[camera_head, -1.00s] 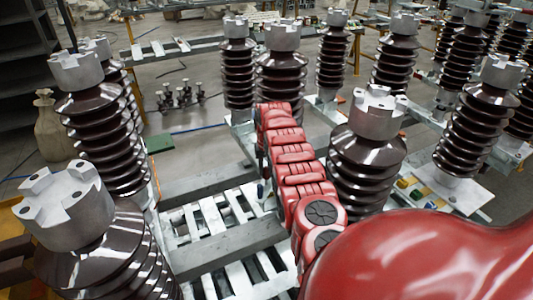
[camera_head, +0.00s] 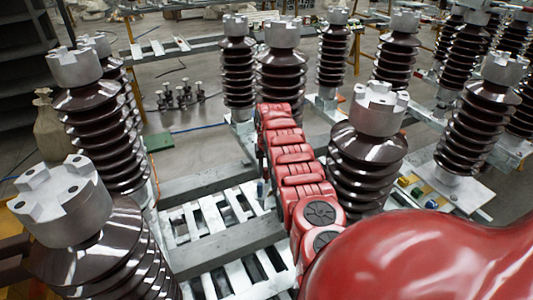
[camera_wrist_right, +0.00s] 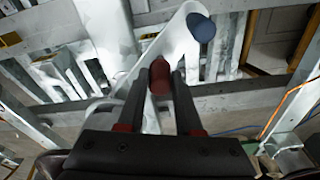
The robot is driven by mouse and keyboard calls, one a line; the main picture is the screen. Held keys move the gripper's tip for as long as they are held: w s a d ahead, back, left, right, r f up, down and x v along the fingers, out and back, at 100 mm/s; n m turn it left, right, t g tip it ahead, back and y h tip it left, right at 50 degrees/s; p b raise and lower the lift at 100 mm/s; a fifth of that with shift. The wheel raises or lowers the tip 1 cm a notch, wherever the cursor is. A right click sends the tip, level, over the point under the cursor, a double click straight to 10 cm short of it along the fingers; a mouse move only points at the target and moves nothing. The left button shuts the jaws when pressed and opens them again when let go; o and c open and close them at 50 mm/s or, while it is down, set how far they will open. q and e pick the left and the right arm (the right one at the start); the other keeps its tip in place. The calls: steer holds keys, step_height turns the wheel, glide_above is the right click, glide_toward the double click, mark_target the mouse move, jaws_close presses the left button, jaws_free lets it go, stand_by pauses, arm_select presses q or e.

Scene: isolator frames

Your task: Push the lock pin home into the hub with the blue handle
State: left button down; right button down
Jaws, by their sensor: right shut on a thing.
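In the right wrist view, my right gripper (camera_wrist_right: 160,82) has its two dark fingers on either side of a short dark red pin (camera_wrist_right: 160,75), and it is shut on it. The pin's end lies in front of a pale, curved hub piece (camera_wrist_right: 172,42). I cannot tell how deep the pin sits. A round blue handle end (camera_wrist_right: 201,27) shows at the upper right of that piece, apart from the fingers. In the head view, my red right arm reaches away from me and hides the pin and most of the hub. My left gripper is not in view.
Brown ribbed insulators with grey metal caps stand close on both sides, one near left (camera_head: 100,230) and one just right of my arm (camera_head: 368,165). Grey beams and a slatted metal frame (camera_head: 222,210) lie below. Open floor shows behind, around a small bolt group (camera_head: 180,97).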

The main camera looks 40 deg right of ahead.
steer(key=shift+f+b, duration=1.15)
steer(key=shift+f, duration=0.15)
steer(key=c, duration=0.5)
jaws_free()
steer(key=shift+r, duration=0.1)
